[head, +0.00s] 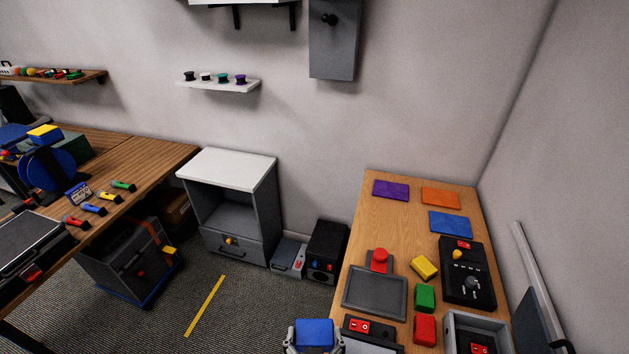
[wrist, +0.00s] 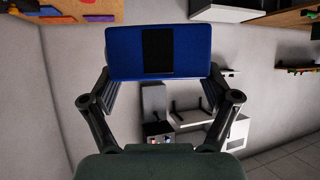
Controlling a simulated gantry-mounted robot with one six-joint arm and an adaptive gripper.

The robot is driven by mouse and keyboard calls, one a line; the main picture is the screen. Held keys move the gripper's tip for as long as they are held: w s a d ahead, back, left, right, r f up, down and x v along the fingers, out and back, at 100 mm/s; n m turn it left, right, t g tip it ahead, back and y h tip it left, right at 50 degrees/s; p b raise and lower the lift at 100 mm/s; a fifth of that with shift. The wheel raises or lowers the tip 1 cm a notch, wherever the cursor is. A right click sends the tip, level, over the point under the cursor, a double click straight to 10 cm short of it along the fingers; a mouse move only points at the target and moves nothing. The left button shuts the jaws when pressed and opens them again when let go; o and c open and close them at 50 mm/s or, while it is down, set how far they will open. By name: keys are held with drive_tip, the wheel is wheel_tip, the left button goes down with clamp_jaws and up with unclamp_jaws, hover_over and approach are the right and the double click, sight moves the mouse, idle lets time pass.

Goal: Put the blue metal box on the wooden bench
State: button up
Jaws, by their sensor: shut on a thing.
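The blue metal box (head: 314,333) is in my gripper (head: 313,342) at the bottom edge of the head view, left of the light wooden table's near end. In the wrist view the blue box (wrist: 122,52) shows a dark rectangular patch and sits between the two fingers of my gripper (wrist: 158,88), which is shut on it. A darker wooden bench (head: 148,160) stands at the left of the head view, well apart from the box. The light wooden table (head: 385,230) stands at the right. The wrist of my arm is cut off below the head view.
A white-topped cabinet (head: 228,168) stands between bench and table. The light table holds coloured mats, blocks, a grey tray (head: 375,292) and a black control box (head: 467,270).

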sight(315, 345)
drive_tip(key=r+p, duration=0.2)
drive_tip(key=p, duration=0.1)
drive_tip(key=r+p, duration=0.3)
drive_tip(key=p, duration=0.1)
drive_tip(key=s+r+p, duration=0.1)
drive_tip(key=r+p, duration=0.1)
drive_tip(key=p, duration=0.1)
drive_tip(key=shift+s+r+p, duration=0.1)
drive_tip(key=shift+r+p, duration=0.3)
drive_tip(key=shift+s+r+p, duration=0.25)
drive_tip(key=shift+r+p, duration=0.05)
drive_tip(key=shift+p, duration=0.7)
drive_tip(key=shift+f, duration=0.15)
